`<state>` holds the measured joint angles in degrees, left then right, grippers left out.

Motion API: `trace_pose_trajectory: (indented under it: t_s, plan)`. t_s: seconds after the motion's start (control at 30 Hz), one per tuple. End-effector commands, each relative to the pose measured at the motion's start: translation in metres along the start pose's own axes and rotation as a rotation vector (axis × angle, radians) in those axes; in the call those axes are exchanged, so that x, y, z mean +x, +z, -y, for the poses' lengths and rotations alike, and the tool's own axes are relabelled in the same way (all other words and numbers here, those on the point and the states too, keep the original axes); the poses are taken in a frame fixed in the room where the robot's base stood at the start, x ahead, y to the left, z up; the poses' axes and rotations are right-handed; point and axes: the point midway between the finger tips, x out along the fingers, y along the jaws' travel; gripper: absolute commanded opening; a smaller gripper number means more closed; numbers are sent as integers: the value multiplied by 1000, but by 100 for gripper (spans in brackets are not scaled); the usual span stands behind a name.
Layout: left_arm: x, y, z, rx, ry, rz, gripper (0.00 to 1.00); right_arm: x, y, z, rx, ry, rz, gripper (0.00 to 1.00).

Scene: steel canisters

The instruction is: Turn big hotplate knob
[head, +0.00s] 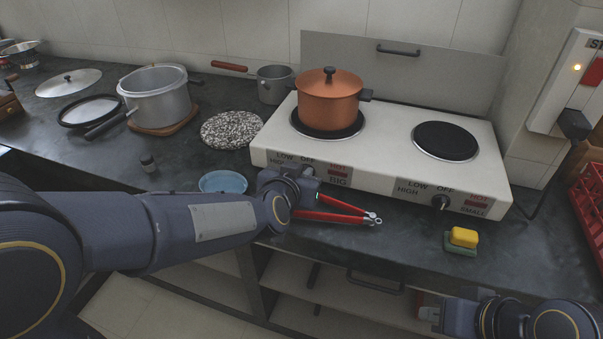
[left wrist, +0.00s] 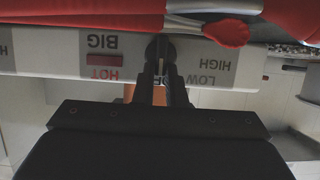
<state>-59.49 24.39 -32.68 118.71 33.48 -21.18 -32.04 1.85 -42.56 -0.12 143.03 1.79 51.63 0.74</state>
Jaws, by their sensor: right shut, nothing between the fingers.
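The white two-plate cooker (head: 380,172) stands against the back wall, with a big-plate panel at left and a small-plate panel at right. My left gripper (head: 306,176) is at the big panel in the head view and largely covers its knob. In the left wrist view, which is upside down, the dark big hotplate knob (left wrist: 160,47) lies at the tips of the left gripper (left wrist: 161,75). The fingers are close together with a narrow gap; I cannot tell whether they press on the knob. My right gripper (head: 430,315) is shut and empty, low at the right.
A copper pot (head: 330,102) stands on the big plate. The small knob (head: 440,202) is to the right. Red-handled tongs (head: 335,212) lie beside my left gripper, near a blue dish (head: 223,182). A yellow sponge (head: 464,237) lies at the counter's front right.

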Motion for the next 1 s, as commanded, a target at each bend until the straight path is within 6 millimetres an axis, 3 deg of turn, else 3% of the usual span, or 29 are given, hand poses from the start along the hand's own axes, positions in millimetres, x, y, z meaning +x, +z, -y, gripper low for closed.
trace_pose_trajectory:
  t_s: [0.47,1.0]
  plan:
    - [1,3,4,-91,36,-1,0,13,6,-6,0,0,0,0]
    - [4,9,14,-443,181,-3,0,70,35,-32,0,0,0,0]
